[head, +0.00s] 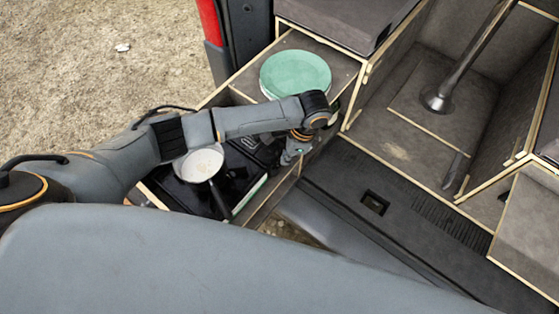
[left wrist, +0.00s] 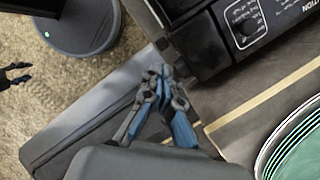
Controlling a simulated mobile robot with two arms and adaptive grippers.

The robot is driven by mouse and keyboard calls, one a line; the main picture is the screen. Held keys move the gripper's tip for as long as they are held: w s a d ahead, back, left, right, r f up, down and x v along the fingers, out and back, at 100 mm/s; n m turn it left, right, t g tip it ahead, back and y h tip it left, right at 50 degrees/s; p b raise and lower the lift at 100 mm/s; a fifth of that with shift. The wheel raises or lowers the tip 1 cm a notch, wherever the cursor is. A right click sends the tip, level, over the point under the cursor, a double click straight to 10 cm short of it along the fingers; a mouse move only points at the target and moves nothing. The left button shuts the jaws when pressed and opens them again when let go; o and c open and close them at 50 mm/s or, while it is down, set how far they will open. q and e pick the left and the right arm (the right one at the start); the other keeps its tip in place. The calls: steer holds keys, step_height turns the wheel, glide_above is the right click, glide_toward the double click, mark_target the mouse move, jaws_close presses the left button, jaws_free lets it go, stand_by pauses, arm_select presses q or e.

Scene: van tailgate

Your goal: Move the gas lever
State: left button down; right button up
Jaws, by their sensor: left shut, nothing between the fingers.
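The black camping stove (head: 235,172) sits in the pulled-out drawer, with a pale pan on it. The lever cannot be made out in the head view, where my arm partly covers the stove. My left gripper (head: 288,159) is shut and empty at the stove's right end, over the drawer's edge. In the left wrist view its fingers (left wrist: 160,88) are together, left of and apart from the control. A dark gripper shape (left wrist: 14,76), apparently my right one, shows at the left edge.
The white pan (head: 202,163) has its handle toward the front. Green plates (head: 295,74) are stacked behind my left forearm. The drawer's wooden edge (head: 238,76) and the dark van sill (head: 375,202) border the space. Open compartments lie right.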

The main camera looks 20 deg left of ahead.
mark_target(277, 172)
arm_select(q)
steer(key=b+x, duration=0.2)
steer(key=x, duration=0.1)
steer(key=b+x, duration=0.3)
steer(key=shift+s+a+f, duration=0.1)
steer(key=shift+a+f, duration=0.25)
arm_select(e)
steer(key=f, duration=0.5)
steer(key=shift+s+f, duration=0.15)
steer(key=shift+s, duration=0.25)
arm_select(q)
steer(key=shift+s+r, duration=0.1)
